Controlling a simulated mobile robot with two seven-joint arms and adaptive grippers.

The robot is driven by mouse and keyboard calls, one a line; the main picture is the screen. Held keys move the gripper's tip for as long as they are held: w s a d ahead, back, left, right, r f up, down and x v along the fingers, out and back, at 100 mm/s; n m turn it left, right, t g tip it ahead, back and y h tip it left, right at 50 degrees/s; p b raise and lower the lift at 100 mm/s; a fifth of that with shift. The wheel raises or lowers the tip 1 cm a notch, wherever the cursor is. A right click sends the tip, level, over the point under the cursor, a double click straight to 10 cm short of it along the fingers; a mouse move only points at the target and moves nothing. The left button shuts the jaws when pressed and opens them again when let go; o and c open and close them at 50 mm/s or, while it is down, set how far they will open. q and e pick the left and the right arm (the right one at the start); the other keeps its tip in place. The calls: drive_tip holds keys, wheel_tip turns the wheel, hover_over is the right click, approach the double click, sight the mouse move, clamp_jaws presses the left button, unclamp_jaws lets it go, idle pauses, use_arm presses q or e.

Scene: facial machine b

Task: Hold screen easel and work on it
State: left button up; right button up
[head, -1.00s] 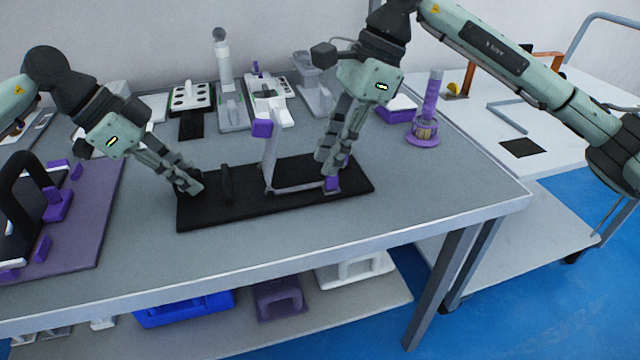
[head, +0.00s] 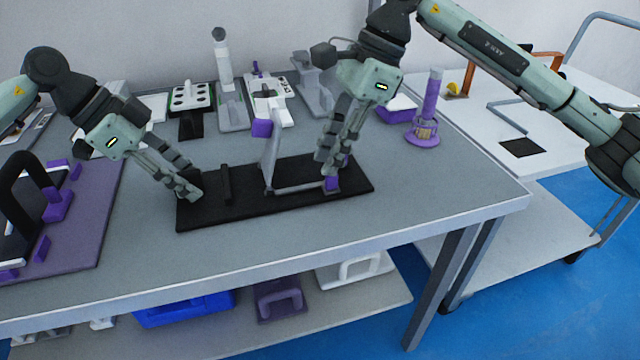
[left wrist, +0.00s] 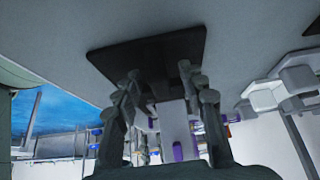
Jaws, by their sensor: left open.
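The screen easel (head: 270,160), a thin whitish upright frame with purple parts, stands on a black base board (head: 230,211) on the grey table. A purple block (head: 262,128) sits at its top, and a purple foot (head: 332,183) is at its right end. A black upright bar (head: 226,184) rises from the board's left part. My left gripper (head: 190,188) is open and empty at the board's left end. The left wrist view shows its spread fingers (left wrist: 165,105) and the dark board (left wrist: 150,55). My right gripper (head: 328,168) is at the easel's right end; its fingers hide part of it, and its grip is unclear.
A purple mat (head: 85,235) with a black arch (head: 15,190) lies at left. Several white devices (head: 232,105) line the back. A purple cylinder stand (head: 425,125) is at back right. The table's front strip is clear.

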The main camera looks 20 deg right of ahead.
use_arm(q)
drive_tip(key=v, duration=1.2)
